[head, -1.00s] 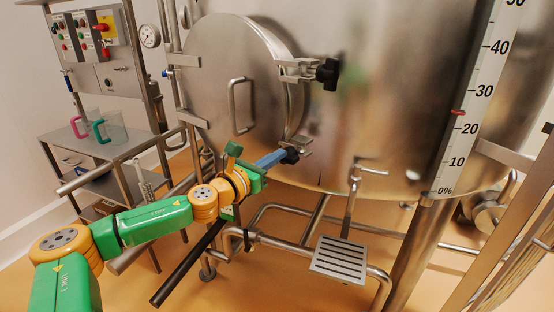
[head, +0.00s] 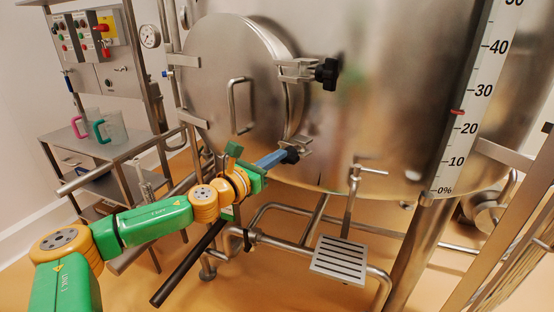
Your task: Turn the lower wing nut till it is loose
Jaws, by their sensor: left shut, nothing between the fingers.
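The lower wing nut (head: 291,156) is a small black knob at the lower right edge of the round steel hatch (head: 215,80). A steel clamp bracket (head: 303,146) sits around it. My left gripper (head: 282,157) has blue fingers that reach the knob from the left and overlap it. It is shut, with nothing seen between the fingers. Whether the fingertips touch the knob I cannot tell. The fingers hide part of the knob. The upper wing nut (head: 327,74) is a larger-looking black knob on its own clamp (head: 295,69). My right gripper is not in view.
The hatch handle (head: 232,105) stands out above my left gripper. Steel pipes (head: 290,243) and a slotted step (head: 340,258) lie below right. A side table (head: 110,152) with two jugs stands at left. A level scale (head: 468,110) runs down the tank.

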